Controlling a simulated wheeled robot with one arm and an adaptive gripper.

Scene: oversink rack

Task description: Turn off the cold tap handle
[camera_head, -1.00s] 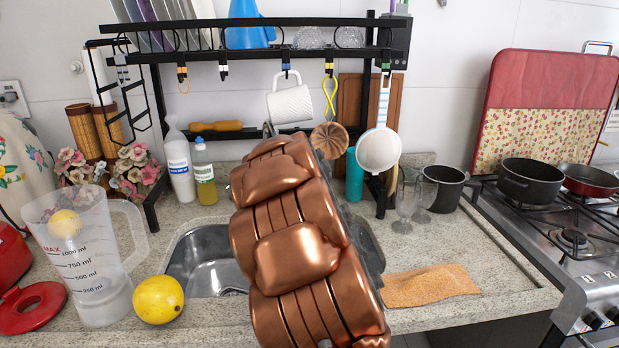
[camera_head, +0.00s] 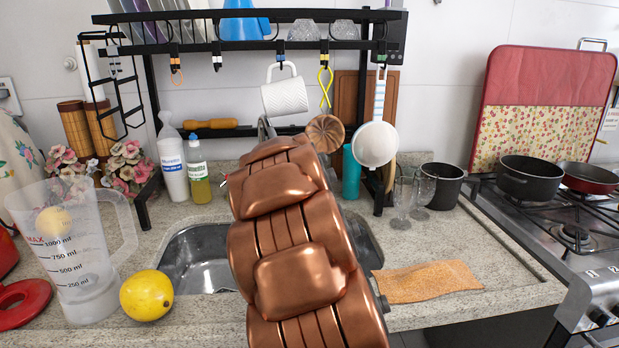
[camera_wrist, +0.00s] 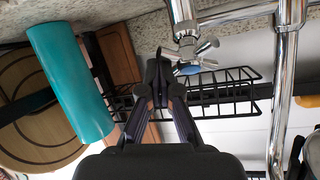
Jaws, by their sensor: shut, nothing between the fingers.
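In the wrist view, a chrome cross-shaped tap handle (camera_wrist: 191,47) sits on a chrome fitting near the top middle. A light blue patch shows just below it; I cannot tell whether it belongs to the handle. My gripper (camera_wrist: 160,72) is shut and empty, its fingertips just left of and slightly below the handle. I cannot tell whether they touch it. In the head view, my copper-coloured arm hides the gripper and most of the tap. A curved chrome piece (camera_head: 264,128) shows above the arm, and a small red-tipped piece (camera_head: 223,180) shows at its left edge.
Chrome pipes (camera_wrist: 284,80) run along the right of the wrist view. A teal cylinder (camera_wrist: 70,80) stands to the left. The black rack (camera_head: 148,85) spans the sink (camera_head: 190,262), with a mug (camera_head: 285,97) and strainer (camera_head: 374,145) hanging. Two bottles (camera_head: 197,172) stand behind the sink.

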